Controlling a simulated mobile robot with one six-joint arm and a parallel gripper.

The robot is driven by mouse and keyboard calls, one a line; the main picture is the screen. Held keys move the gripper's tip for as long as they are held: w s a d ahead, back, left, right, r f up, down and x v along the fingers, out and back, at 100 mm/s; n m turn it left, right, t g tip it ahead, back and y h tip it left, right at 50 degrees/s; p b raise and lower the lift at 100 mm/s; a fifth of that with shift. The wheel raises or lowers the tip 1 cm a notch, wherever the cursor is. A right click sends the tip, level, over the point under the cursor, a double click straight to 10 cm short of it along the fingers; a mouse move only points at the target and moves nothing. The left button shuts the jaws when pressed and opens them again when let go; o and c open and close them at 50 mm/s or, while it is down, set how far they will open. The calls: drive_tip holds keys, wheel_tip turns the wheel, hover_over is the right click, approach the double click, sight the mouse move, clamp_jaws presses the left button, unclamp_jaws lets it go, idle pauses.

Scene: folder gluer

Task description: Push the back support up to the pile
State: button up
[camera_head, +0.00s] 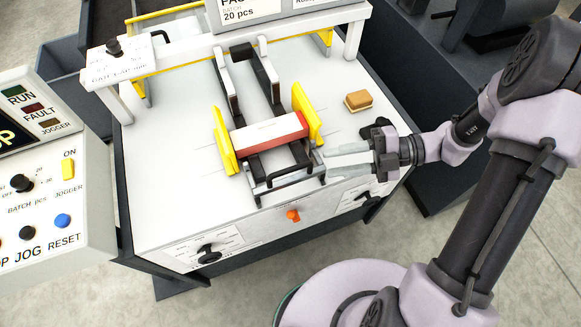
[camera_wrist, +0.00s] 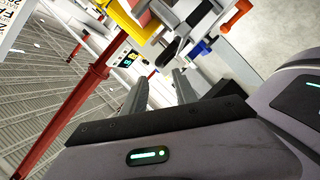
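What I take for the back support (camera_head: 288,181), a grey and black frame with a crossbar, stands at the near side of the pile. A gap shows between its front bar and the pile; I cannot tell whether any part touches. My gripper (camera_head: 332,162) is right of the frame, fingers pointing left, close to its right end. In the wrist view my fingers (camera_wrist: 160,85) are apart with nothing held between them.
A brown-topped block (camera_head: 358,100) lies on the table behind my gripper. An orange knob (camera_head: 293,216) is on the front panel. A control panel (camera_head: 45,190) stands at the left. The table's left front is clear.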

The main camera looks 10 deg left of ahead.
sight(300, 168)
drive_tip(key=b+x, duration=0.3)
drive_tip(key=x, duration=0.7)
drive_tip(key=shift+a+f, duration=0.1)
drive_tip(key=shift+a, duration=0.15)
clamp_jaws()
idle(0.9)
